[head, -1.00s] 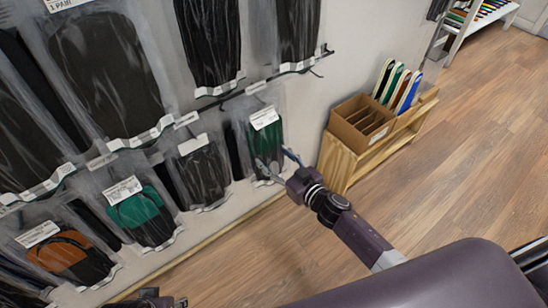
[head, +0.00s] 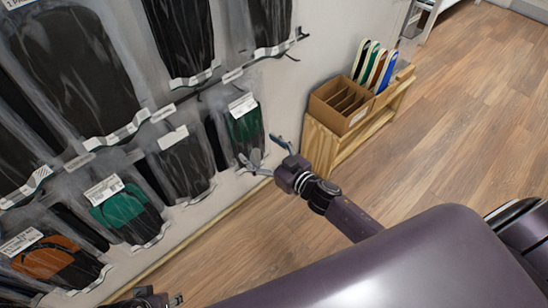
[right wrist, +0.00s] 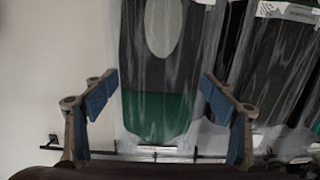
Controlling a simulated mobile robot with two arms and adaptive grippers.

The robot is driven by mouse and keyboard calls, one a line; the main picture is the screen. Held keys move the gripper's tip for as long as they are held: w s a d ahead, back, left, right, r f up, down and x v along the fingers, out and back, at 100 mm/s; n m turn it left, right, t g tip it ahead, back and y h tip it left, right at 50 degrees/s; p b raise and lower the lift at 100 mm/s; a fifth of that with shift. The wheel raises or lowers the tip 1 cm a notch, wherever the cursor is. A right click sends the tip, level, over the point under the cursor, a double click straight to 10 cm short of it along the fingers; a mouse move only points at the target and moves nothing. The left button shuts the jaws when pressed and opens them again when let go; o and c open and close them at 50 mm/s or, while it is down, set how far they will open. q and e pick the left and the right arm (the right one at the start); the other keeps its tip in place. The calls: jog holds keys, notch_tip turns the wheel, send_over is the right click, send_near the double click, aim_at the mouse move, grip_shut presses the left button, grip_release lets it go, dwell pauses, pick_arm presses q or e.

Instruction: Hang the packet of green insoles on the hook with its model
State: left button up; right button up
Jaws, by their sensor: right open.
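A clear packet of green and dark insoles (head: 243,128) with a white label hangs at the right end of the lower row on the wall. My right gripper (head: 266,153) is open and empty, just below and right of that packet. In the right wrist view the packet (right wrist: 157,110) shows beyond and between the spread fingers of the right gripper (right wrist: 159,82), with no finger visibly closed on it. Another green packet (head: 125,208) hangs further left, beside dark packets. My left gripper (head: 150,300) shows only partly at the bottom edge. The hooks' tips are mostly hidden by the packets.
An orange and black packet (head: 48,258) hangs at the lower left. Black packets (head: 180,35) hang in the upper row. A cardboard box (head: 340,104) and upright coloured insoles (head: 375,65) stand on a low wooden bench (head: 322,150). The wood floor (head: 440,120) at right is clear.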

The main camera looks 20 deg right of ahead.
jog(key=v, duration=1)
jog(key=shift+d, duration=0.1)
